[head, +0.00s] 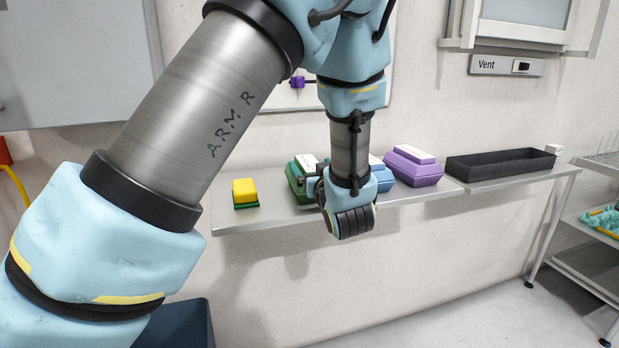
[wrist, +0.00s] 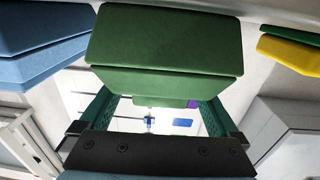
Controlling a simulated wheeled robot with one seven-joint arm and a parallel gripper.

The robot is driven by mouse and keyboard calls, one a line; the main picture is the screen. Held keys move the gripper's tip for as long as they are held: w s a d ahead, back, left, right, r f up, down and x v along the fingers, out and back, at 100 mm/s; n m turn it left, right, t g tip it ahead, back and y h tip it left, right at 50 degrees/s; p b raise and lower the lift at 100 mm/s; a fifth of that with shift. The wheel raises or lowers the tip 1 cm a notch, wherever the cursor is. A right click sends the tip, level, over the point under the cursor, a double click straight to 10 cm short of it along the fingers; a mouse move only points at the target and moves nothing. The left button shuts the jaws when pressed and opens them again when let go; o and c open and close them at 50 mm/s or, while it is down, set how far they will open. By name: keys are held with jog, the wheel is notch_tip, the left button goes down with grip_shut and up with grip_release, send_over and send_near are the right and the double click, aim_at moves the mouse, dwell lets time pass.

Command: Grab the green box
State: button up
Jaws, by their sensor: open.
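The green box (head: 294,180) sits on the wall shelf in the head view, with a white piece on its lid. Its right side is partly hidden by my arm. In the wrist view the green box (wrist: 165,45) is large at the top centre, with a dark seam between its two halves. My gripper (wrist: 156,98) is open, its two green fingers spread towards the left and right sides of the box. I cannot tell whether they touch it. In the head view my fingers are hidden behind the wrist.
A blue box (wrist: 45,45) stands beside the green one, mostly behind my arm in the head view. A purple box (head: 415,172) and an empty black tray (head: 500,168) lie further right. A yellow and green sponge (head: 244,192) lies left, with bare shelf (head: 270,211) around it.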

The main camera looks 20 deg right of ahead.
jog(key=shift+c, duration=0.3)
grip_shut()
dwell(0.4)
